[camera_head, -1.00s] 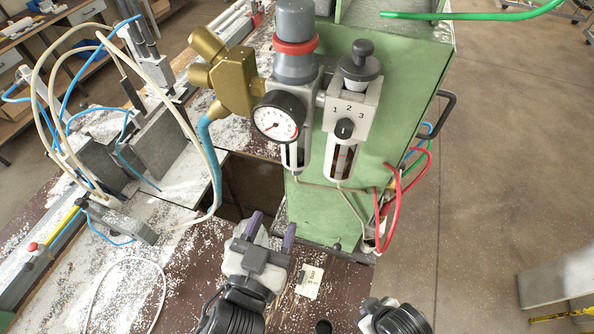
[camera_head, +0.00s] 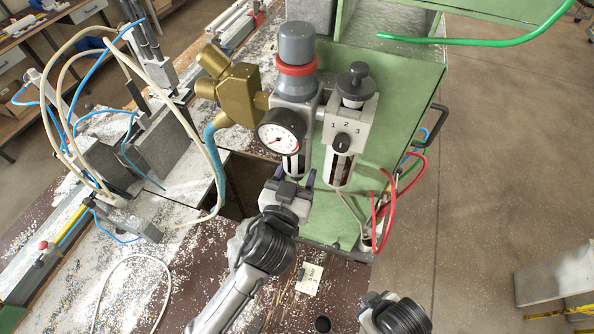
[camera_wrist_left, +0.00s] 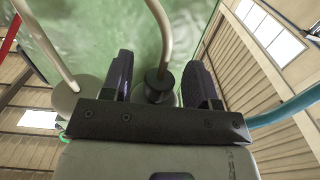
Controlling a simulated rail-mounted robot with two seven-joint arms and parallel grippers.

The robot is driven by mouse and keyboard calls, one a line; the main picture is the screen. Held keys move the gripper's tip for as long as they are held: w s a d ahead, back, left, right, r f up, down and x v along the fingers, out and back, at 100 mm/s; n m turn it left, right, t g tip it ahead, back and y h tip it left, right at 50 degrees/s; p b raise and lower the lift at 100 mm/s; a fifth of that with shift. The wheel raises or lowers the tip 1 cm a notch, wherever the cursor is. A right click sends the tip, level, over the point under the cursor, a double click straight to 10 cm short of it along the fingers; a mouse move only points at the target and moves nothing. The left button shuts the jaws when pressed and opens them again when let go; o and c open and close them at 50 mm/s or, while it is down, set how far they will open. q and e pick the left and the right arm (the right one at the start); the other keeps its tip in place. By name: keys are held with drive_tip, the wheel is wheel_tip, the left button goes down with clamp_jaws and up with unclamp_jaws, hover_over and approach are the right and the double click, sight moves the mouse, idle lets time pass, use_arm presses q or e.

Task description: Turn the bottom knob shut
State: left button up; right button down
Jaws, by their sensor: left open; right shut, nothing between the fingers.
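The bottom knob, a small dark cylinder (camera_wrist_left: 158,84), shows in the left wrist view under the regulator unit, with a pale hose by it. My left gripper (camera_head: 295,177) is open below the gauge side of the unit in the head view. Its two dark fingers (camera_wrist_left: 156,85) stand on either side of the knob in the left wrist view, with gaps visible; I cannot tell whether either touches. In the head view the gripper and the unit hide the knob. My right gripper (camera_head: 373,302) is shut and empty at the bottom edge.
The pressure gauge (camera_head: 278,138) and the selector block marked 1 2 3 (camera_head: 345,126) sit above the left gripper. Red hoses (camera_head: 383,207) hang at the right of the green cabinet (camera_head: 400,110). A paper tag (camera_head: 309,279) lies on the bench. A pale hose (camera_wrist_left: 52,45) runs near the left finger.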

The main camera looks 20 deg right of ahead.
use_arm(q)
drive_tip(key=shift+c, duration=0.3)
drive_tip(key=c, duration=0.8)
drive_tip(key=shift+d+n+t+y, duration=0.1)
drive_tip(key=shift+n+t+y, duration=0.4)
drive_tip(key=shift+y, duration=0.1)
drive_tip(key=shift+c, duration=0.2)
drive_tip(key=shift+n+y, duration=0.3)
drive_tip(key=shift+y, duration=0.1)
drive_tip(key=o, duration=0.9)
